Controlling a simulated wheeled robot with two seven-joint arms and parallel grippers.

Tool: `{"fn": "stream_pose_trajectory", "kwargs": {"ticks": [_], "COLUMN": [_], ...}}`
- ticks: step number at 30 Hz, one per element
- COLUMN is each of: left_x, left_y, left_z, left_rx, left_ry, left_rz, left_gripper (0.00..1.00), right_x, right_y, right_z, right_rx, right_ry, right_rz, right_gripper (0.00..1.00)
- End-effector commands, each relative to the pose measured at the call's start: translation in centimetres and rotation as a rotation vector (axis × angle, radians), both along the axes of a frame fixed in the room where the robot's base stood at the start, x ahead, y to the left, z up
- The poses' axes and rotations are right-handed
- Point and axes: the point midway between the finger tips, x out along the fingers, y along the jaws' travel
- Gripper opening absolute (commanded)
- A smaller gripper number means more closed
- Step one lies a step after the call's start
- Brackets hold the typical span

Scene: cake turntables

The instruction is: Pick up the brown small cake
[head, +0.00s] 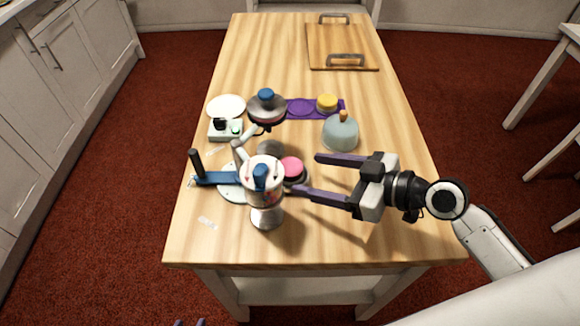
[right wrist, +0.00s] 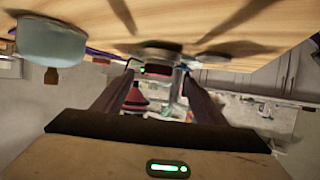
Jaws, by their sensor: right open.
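I cannot make out a brown small cake in either view. A pink cake (head: 291,167) sits on a small dark round base, and a yellow cake (head: 327,101) sits on the purple mat (head: 300,108). My right gripper (head: 306,174) is open and empty, with its fingertips just right of the pink cake. In the right wrist view its two fingers frame blurred red and silver shapes that I cannot identify.
A grey-blue dome (head: 340,134) with a brown knob stands behind my right gripper and shows in the right wrist view (right wrist: 56,42). A tall stand (head: 266,212) and a blue-handled device (head: 215,179) crowd the left. A wooden board (head: 341,45) lies far back.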

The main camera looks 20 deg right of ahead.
Motion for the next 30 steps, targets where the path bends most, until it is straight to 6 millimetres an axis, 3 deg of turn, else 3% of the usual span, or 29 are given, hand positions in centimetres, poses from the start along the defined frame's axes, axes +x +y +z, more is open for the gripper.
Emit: {"fn": "stream_pose_trajectory", "kwargs": {"ticks": [9,18,27,30], "left_x": [0.5,1.1,0.9,0.7], "left_y": [0.0,-0.1,-0.1,-0.1], "left_z": [1.3,1.7,1.6,1.5], "left_rx": [0.0,-0.001,-0.002,-0.001], "left_ry": [-0.009,-0.022,-0.019,-0.016], "left_rz": [-0.001,-0.001,-0.001,-0.001], "left_gripper": [0.33,0.33,0.33,0.33], "right_x": [3.2,3.6,3.6,3.6], "right_y": [2.6,3.0,2.9,2.9], "right_z": [-1.4,-1.8,-1.8,-1.8], "right_rx": [0.004,-0.001,0.0,0.0], "right_ry": [0.001,0.0,0.0,0.0], "right_rz": [-0.002,-0.001,-0.001,-0.001], "right_gripper": [0.65,0.65,0.18,0.18]}}
